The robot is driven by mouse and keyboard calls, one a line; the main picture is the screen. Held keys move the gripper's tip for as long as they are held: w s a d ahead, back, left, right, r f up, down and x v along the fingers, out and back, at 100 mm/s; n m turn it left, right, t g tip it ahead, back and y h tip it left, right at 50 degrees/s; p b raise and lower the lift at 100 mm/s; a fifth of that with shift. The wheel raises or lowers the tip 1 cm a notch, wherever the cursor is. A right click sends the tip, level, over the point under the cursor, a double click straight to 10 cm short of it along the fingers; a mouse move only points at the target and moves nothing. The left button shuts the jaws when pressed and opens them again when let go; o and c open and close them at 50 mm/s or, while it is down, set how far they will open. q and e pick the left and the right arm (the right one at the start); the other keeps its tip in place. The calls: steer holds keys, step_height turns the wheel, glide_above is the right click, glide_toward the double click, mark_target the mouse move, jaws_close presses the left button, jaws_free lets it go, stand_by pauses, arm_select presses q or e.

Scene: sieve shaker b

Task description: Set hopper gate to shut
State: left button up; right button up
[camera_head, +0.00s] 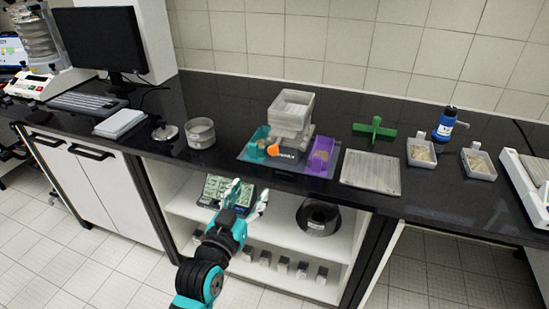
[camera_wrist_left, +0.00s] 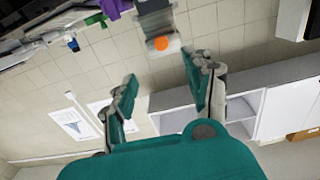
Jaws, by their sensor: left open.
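The hopper (camera_head: 293,108) is a pale, translucent box on a stand at the middle of the bench. An orange knob (camera_head: 273,150) sits low on its front left; I take it for the gate handle, and I cannot tell the gate's position. In the left wrist view the orange knob (camera_wrist_left: 161,44) shows beyond the gap between my fingers. My left gripper (camera_head: 250,190) is open and empty, in front of the bench edge and below the hopper, apart from it. It also shows in the left wrist view (camera_wrist_left: 160,68). My right gripper is not in view.
A teal bin (camera_head: 258,142) and a purple bin (camera_head: 321,156) flank the hopper on a grey mat. A metal tray (camera_head: 370,170), green cross-shaped piece (camera_head: 375,130) and blue bottle (camera_head: 445,124) stand to the right. A sieve pan (camera_head: 200,133) is left. Open shelves lie below the bench.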

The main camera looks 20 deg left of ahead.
arm_select(q)
steer(key=p, duration=0.1)
glide_toward(272, 152)
steer(key=w+p, duration=0.1)
steer(key=w, duration=0.8)
steer(key=shift+w+d+p, duration=0.2)
steer(key=shift+p, duration=0.15)
steer(key=shift+w, duration=0.6)
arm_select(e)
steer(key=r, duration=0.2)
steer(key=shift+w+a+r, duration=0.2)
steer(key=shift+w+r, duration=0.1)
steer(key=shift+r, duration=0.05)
arm_select(q)
jaws_close()
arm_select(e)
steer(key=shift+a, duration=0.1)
